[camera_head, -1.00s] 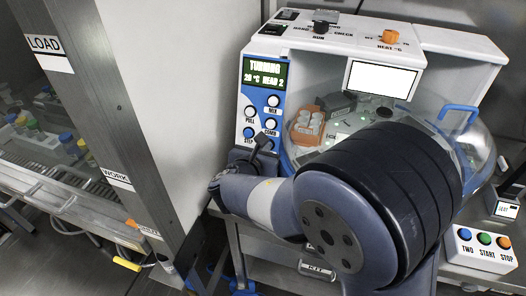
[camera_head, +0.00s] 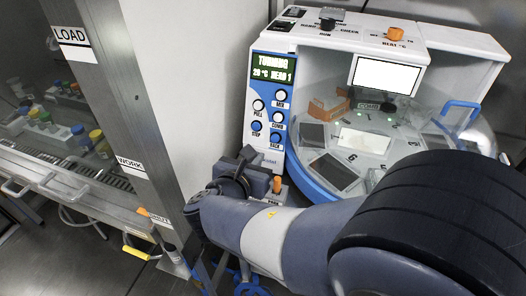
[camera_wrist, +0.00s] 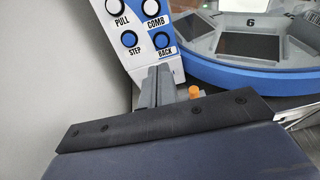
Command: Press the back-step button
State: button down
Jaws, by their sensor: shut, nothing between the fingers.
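The white machine has a blue button panel (camera_head: 267,112) at its front left, with round buttons labelled MIX, PULL, COMB, STEP and BACK. The blue BACK button (camera_head: 275,138) is at the lower right of the panel. It also shows in the wrist view (camera_wrist: 162,40), unobstructed, above my fingertips. The green display (camera_head: 273,67) reads TURNING, 20 °C, HEAD 1. My gripper (camera_wrist: 160,70) is shut and empty, just below the BACK button. In the head view my gripper (camera_head: 247,155) is low and left of the button, apart from it.
A round carousel (camera_head: 345,150) with numbered places, dark plates and an orange rack (camera_head: 328,108) sits under a clear cover, right of the panel. An orange knob (camera_head: 277,184) stands close to my gripper. A grey cabinet wall (camera_head: 200,80) is at the left.

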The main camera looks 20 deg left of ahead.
jog(key=shift+v, duration=1.15)
